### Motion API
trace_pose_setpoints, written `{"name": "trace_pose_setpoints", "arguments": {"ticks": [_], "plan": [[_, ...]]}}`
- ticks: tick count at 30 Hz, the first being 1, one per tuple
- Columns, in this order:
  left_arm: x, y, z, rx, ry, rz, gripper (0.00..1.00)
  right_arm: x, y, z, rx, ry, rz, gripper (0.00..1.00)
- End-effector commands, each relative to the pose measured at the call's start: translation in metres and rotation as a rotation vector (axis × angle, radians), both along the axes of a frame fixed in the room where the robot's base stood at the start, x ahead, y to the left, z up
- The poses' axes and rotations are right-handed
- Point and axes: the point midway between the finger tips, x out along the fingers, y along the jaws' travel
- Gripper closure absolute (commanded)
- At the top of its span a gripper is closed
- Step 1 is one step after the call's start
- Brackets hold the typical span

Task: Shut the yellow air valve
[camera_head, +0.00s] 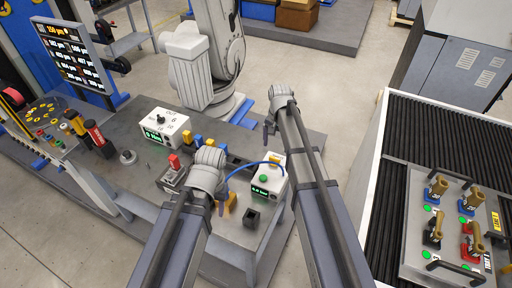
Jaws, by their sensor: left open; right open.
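A white box (268,182) with a green button and a small lit display stands on the grey workbench. A small yellow part (276,159), which looks like the air valve, sits at its top; its lever position is too small to tell. A blue hose (248,164) arches from the box to the left. My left gripper (222,204) is open low over the bench, left of the box, partly hidden by its own wrist. An orange-yellow piece (232,200) shows beside it. My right gripper (270,127) is open, beyond the box and apart from it.
A white meter box (164,127), yellow and blue blocks (198,140), a red-topped device (173,166) and a dark open block (251,218) stand on the bench (120,187). At right, a fixture tray (408,256) with several clamps lies on a black ribbed conveyor (395,140).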

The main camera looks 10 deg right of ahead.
Motion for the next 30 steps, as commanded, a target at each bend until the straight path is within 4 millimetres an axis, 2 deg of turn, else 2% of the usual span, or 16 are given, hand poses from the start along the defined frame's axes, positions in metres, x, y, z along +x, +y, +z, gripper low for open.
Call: {"name": "trace_pose_setpoints", "arguments": {"ticks": [2, 11, 30], "plan": [[0.0, 0.0, 0.001, 0.0, 0.0, 0.0, 0.5, 0.006, -0.006, 0.001, 0.002, -0.002, -0.024, 0.1], [0.0, 0.0, -0.007, 0.0, 0.0, -0.001, 0.5, 0.005, -0.005, -0.007, 0.003, -0.002, -0.025, 0.1], [0.0, 0.0, -0.076, 0.002, 0.0, -0.009, 0.5, 0.004, -0.005, -0.076, 0.002, -0.002, -0.023, 0.1]]}}
